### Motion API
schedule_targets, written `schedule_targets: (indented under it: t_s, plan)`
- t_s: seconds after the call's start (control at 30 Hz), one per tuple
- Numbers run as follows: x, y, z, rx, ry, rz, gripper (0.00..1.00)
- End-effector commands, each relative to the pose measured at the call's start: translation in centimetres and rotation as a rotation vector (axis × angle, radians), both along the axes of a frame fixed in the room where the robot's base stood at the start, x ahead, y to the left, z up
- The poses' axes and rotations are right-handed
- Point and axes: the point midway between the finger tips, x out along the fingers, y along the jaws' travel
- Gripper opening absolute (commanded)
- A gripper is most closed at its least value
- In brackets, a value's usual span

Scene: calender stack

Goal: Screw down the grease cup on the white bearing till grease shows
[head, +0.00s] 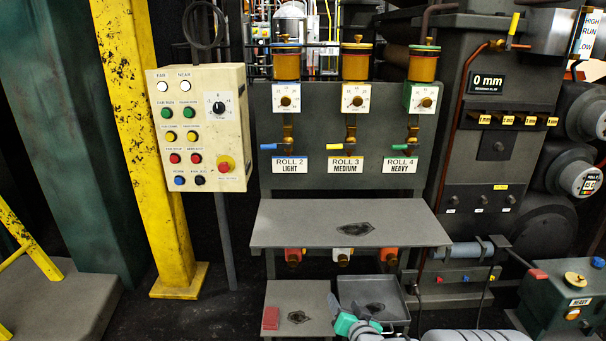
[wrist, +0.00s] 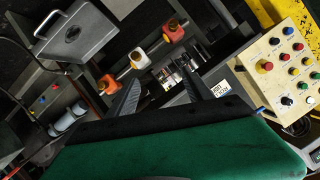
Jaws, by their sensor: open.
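The white bearing (head: 342,252) sits under the front of the grey shelf, between a red bearing (head: 293,254) and an orange one (head: 388,254). Its small brass grease cup (head: 342,262) hangs at its front in the head view. The white bearing also shows in the wrist view (wrist: 143,63), between the other two. Whether grease shows is too small to tell. My gripper (head: 352,315) is low, over the small trays in front of the bearings, with its fingers apart. In the wrist view my gripper (wrist: 158,93) holds nothing and is apart from the bearing.
The grey shelf (head: 290,230) overhangs the bearings and has a dark patch. A cream control box (head: 157,130) and yellow post (head: 165,200) stand left.

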Motion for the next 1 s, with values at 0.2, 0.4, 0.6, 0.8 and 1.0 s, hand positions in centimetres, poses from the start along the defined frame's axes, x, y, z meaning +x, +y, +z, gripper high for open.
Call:
schedule_targets:
  t_s: [0.2, 0.4, 0.6, 0.8, 1.0]
  plan:
    - [-2.8, 0.4, 17.0, -0.186, 0.246, 0.113, 0.59]
    - [-11.8, -1.4, 31.1, -0.348, 0.553, 0.177, 0.59]
    - [-21.7, -3.2, 39.8, -0.416, 0.803, 0.204, 0.59]
    - [-24.9, -3.7, 40.9, -0.424, 0.884, 0.212, 0.59]
    - [-24.9, -3.7, 40.7, -0.424, 0.884, 0.212, 0.59]
